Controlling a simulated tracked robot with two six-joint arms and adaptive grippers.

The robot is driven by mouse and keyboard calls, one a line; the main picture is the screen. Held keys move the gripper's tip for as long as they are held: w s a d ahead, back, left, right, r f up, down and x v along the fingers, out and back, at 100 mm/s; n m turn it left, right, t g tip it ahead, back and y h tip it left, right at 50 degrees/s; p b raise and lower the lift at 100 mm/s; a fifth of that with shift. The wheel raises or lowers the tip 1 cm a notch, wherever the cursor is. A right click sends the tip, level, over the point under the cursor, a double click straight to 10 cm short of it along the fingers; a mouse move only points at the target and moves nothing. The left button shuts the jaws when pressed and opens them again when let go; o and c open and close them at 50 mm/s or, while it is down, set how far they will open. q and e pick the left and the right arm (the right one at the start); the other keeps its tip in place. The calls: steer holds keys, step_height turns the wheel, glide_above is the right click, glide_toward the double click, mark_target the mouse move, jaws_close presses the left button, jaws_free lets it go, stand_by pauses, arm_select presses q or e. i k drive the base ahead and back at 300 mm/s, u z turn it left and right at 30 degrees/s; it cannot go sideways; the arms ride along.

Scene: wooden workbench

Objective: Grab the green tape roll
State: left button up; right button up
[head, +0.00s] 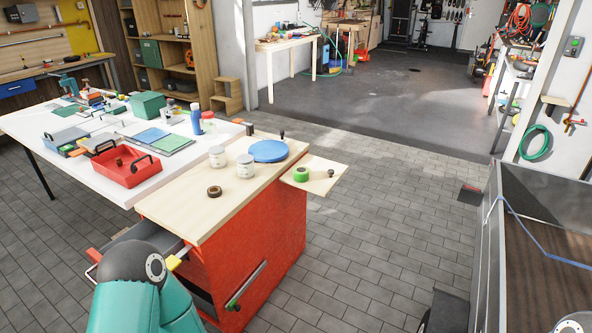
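The green tape roll (301,174) lies flat on a small wooden side leaf (322,182) at the right end of the red workbench cabinet (240,245). A small dark knob-like piece (330,173) stands on the leaf just right of the roll. Part of my teal arm shows at the bottom left, well apart from the roll. Neither of my grippers can be made out in this view.
On the wooden top (205,215) are a dark tape roll (214,191), two white jars (245,166) and a blue disc (268,151). A white table (30,127) with a red tray (126,167) adjoins it. Paved floor (390,230) is open to the right.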

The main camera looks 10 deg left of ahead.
mark_target(301, 173)
steer(key=z, duration=0.05)
steer(key=i, duration=1.6)
steer(key=u, duration=0.45)
